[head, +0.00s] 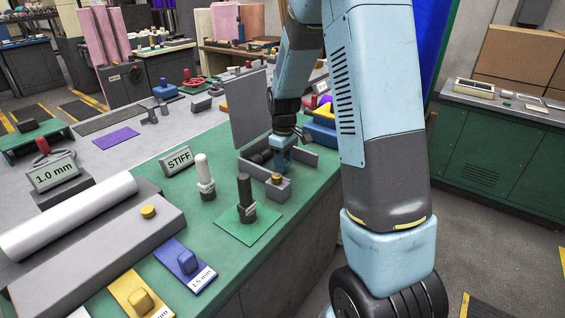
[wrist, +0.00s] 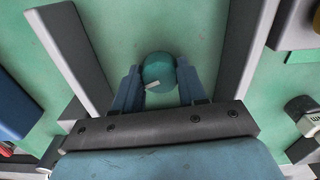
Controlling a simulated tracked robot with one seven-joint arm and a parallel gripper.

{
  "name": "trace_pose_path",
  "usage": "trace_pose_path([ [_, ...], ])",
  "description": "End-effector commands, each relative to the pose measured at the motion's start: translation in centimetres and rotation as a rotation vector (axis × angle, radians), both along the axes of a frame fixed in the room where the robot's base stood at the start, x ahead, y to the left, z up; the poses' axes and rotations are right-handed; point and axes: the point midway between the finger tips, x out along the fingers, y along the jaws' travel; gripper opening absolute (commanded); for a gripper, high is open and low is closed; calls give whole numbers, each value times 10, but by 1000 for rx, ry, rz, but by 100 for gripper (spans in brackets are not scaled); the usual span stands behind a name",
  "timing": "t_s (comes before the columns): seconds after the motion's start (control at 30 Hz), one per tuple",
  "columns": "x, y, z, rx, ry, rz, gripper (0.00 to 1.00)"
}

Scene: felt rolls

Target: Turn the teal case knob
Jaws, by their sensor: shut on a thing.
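The teal case knob (wrist: 158,72) is round, with a pale mark on its lower left edge, in the wrist view. My gripper (wrist: 158,84) is shut on it, with one blue finger on each side. In the head view my gripper (head: 282,158) points down into a grey-walled case (head: 307,154) on the green bench top. The arm and fingers hide the knob there.
A grey upright panel (head: 249,108) stands behind the case. A small block with a brass-coloured knob (head: 276,179) is at its front. A dark post (head: 245,191) on a green plate and a white-topped post (head: 203,172) stand to the left, by the STIFF sign (head: 179,160).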

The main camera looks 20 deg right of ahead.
Motion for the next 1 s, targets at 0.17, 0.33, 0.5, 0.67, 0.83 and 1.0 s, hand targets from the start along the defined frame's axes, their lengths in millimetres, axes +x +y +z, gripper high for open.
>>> trace_pose_path([
  [0.17, -1, 2, 0, 1, 3, -133, 11],
  [0.33, -1, 1, 0, 1, 4, -254, 11],
  [0.5, -1, 1, -1, 0, 4, -346, 11],
  [0.67, -1, 1, -1, 0, 4, -401, 11],
  [0.83, -1, 1, -1, 0, 4, -428, 11],
  [1.0, -1, 1, -1, 0, 4, -434, 11],
])
